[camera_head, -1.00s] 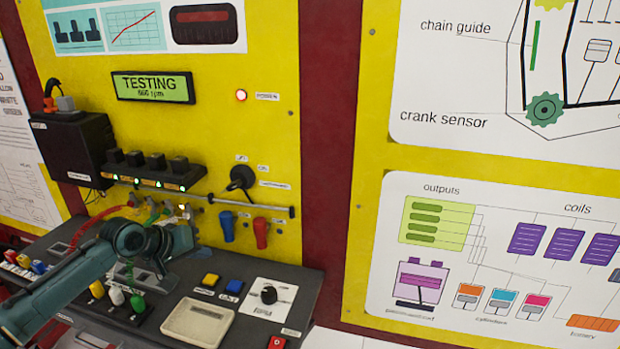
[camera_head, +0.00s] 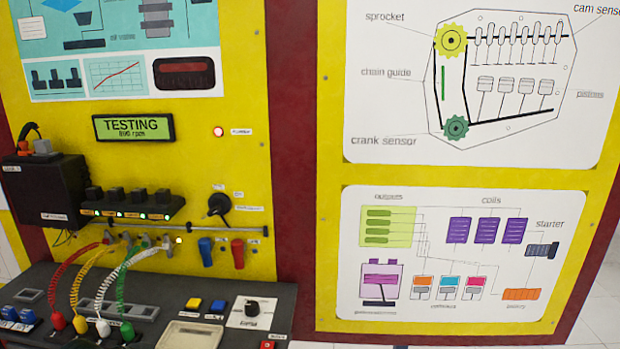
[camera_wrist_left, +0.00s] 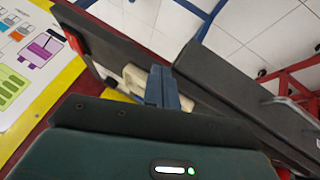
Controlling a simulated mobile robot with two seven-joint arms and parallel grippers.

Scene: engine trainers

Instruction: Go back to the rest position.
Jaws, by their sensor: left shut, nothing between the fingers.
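My left gripper (camera_wrist_left: 168,90) shows in the left wrist view, its blue-grey fingers shut together with nothing between them. It is out of the head view. Behind the fingers in the wrist view lies the dark console (camera_wrist_left: 215,95) with a pale tray (camera_wrist_left: 133,78). In the head view the same console (camera_head: 265,290) stands at the lower left, with no arm over it. My right gripper is in neither view.
The yellow trainer panel (camera_head: 130,180) carries a lit display (camera_head: 134,127) reading TESTING. Coiled red, yellow, white and green leads run down to plugs on the console. A dark red strip separates it from the diagram panel (camera_head: 470,260). White floor shows at the right.

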